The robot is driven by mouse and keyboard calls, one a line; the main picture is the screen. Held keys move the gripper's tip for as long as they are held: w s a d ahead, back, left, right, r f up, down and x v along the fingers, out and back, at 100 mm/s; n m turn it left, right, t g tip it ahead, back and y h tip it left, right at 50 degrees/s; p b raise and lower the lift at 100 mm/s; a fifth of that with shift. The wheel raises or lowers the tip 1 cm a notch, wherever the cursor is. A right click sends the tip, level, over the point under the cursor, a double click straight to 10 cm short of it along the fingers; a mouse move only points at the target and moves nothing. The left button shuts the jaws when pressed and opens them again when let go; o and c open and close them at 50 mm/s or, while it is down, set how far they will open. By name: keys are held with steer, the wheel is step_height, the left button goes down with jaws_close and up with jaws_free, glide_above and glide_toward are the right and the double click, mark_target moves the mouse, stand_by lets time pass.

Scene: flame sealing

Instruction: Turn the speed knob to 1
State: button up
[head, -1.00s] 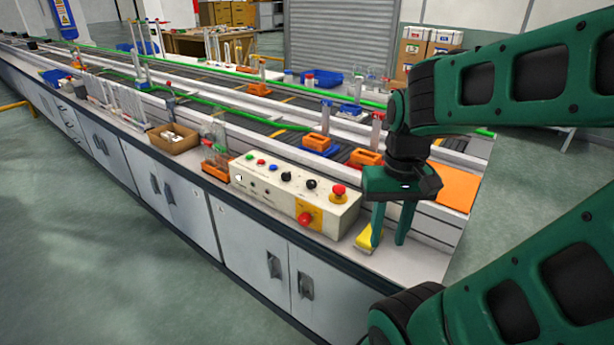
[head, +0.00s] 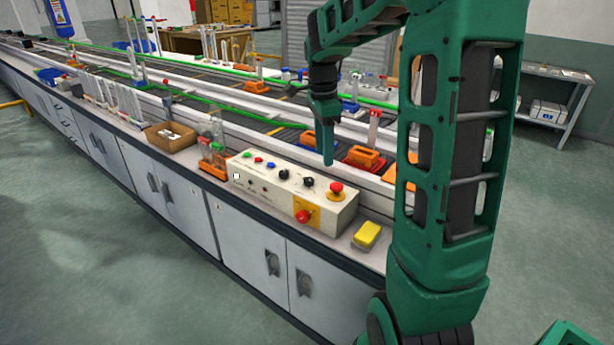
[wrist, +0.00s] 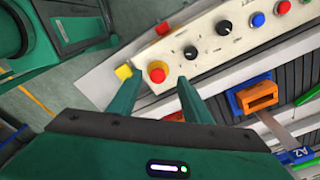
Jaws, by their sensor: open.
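A cream control box (head: 270,192) sits on the bench's front ledge, with two black knobs on its top: one (head: 283,174) nearer the middle and one (head: 308,182) nearer the red mushroom button (head: 336,188). The wrist view also shows the knobs (wrist: 224,27) (wrist: 190,52); their labels are too small to read, so I cannot tell which is the speed knob. My gripper (head: 327,155) is open and empty, above and behind the box's right end. In the wrist view its fingertips (wrist: 159,77) are either side of the mushroom button in the picture, apart from both knobs.
A red switch on a yellow plate (head: 305,213) is on the box's front. A yellow block (head: 367,234) lies right of the box. Orange holders (head: 365,158) stand on the conveyor behind. A rack with bottles (head: 214,155) and a brown tray (head: 170,138) stand to the left.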

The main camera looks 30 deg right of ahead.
mark_target(309, 179)
steer(key=w+f+m, duration=0.2)
steer(key=w+m, duration=0.2)
steer(key=w, duration=0.4)
steer(key=shift+y, duration=0.3)
steer(key=f, duration=1)
steer(key=shift+s+d+f, duration=0.15)
steer(key=shift+s+f, duration=0.05)
steer(key=shift+f, duration=0.15)
steer(key=c, duration=1.1)
